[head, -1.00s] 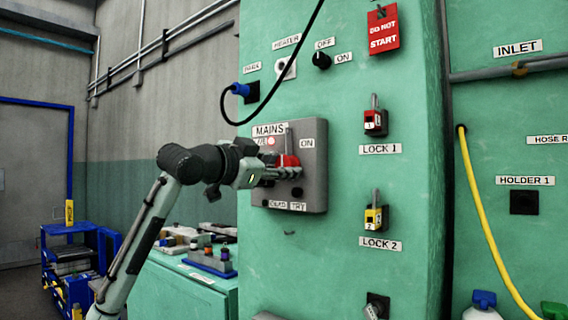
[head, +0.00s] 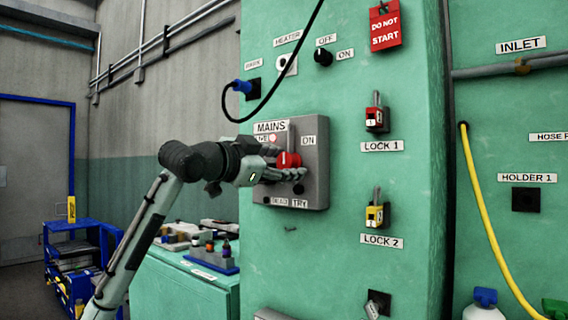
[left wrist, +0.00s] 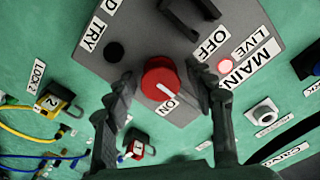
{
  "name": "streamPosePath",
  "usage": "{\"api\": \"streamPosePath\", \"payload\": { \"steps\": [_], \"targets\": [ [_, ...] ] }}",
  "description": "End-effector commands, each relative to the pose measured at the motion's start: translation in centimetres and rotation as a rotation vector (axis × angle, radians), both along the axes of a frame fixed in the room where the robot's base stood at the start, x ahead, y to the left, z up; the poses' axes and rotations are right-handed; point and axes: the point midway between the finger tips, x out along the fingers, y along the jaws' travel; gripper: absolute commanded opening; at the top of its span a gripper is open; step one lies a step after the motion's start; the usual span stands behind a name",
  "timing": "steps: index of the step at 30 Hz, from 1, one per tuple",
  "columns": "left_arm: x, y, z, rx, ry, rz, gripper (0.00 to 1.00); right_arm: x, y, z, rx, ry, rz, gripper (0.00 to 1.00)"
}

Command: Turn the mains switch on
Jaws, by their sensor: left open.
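The mains switch is a round red knob (head: 288,160) on a grey box (head: 318,180) labelled MAINS, fixed to the green cabinet. In the left wrist view the red knob (left wrist: 161,79) has a pale pointer line that runs toward the ON label (left wrist: 169,104). The OFF label (left wrist: 213,43) is on the other side, and a red live lamp (left wrist: 225,66) looks lit. My left gripper (head: 298,174) is at the box, its fingers in front of the knob's lower part. In the left wrist view the gripper (left wrist: 168,98) is open, with a finger on each side of the knob and visible gaps.
Lock 1 (head: 376,118) and lock 2 (head: 377,214) hang on the cabinet right of the box. A black cable with a blue plug (head: 242,87) loops above the arm. A green bench (head: 190,285) with small bottles stands at lower left.

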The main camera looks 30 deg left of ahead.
Motion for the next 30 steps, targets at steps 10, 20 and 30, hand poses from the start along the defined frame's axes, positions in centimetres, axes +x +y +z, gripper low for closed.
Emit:
{"api": "streamPosePath", "payload": {
  "steps": [10,20,30],
  "targets": [
    [-2.5,0.2,0.0,0.004,-0.001,0.002,0.54,-0.1,0.0,0.0,0.0,0.001,-0.001,0.41],
    [-9.3,0.7,-0.1,0.002,0.001,0.0,0.54,0.0,0.0,0.0,-0.001,0.0,0.0,0.41],
    [-12.0,0.9,0.0,0.0,0.001,0.0,0.54,0.0,0.0,0.0,0.0,0.0,0.0,0.41]
  ]
}}
